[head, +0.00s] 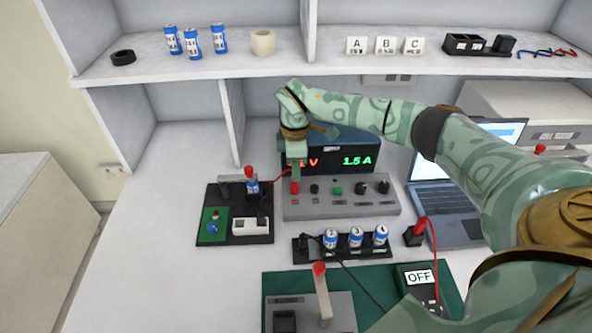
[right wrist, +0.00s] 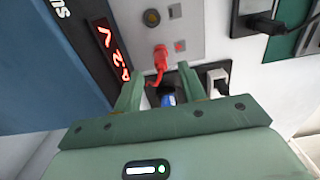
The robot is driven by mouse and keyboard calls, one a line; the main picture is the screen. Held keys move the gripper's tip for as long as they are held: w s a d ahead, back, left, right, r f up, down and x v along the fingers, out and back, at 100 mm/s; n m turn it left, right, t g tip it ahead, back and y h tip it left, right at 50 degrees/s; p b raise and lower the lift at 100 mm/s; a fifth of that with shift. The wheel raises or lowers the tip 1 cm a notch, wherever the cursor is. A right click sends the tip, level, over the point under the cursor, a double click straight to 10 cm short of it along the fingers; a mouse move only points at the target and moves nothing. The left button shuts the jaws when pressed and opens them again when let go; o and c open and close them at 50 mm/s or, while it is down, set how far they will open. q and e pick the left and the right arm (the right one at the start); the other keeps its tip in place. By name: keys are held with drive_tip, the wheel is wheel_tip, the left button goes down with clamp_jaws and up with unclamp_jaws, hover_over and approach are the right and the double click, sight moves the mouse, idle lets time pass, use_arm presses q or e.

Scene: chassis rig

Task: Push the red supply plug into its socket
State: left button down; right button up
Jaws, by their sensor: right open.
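The power supply (head: 345,148) has a lit display and a grey front panel (head: 325,209) with a row of sockets and knobs. The red supply plug (head: 295,188) is at the left end of this panel. In the right wrist view the red plug (right wrist: 160,53) stands at the panel with its red cable trailing towards me; how deep it sits I cannot tell. My right gripper (head: 295,176) points down just above the plug. In the right wrist view its two fingers (right wrist: 160,72) are apart, one either side of the plug's cable. My left gripper is not in view.
A black board (head: 212,191) with a blue battery stands left of the panel. A battery holder (head: 297,253) with several cells lies in front. A meter (head: 418,279), a lever switch (head: 322,290) and a laptop (head: 440,205) stand nearby. A shelf (head: 230,66) overhangs behind.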

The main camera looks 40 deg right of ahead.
wheel_tip(320, 180, up, 13)
drive_tip(key=p, duration=0.3)
drive_tip(key=shift+r, duration=0.15)
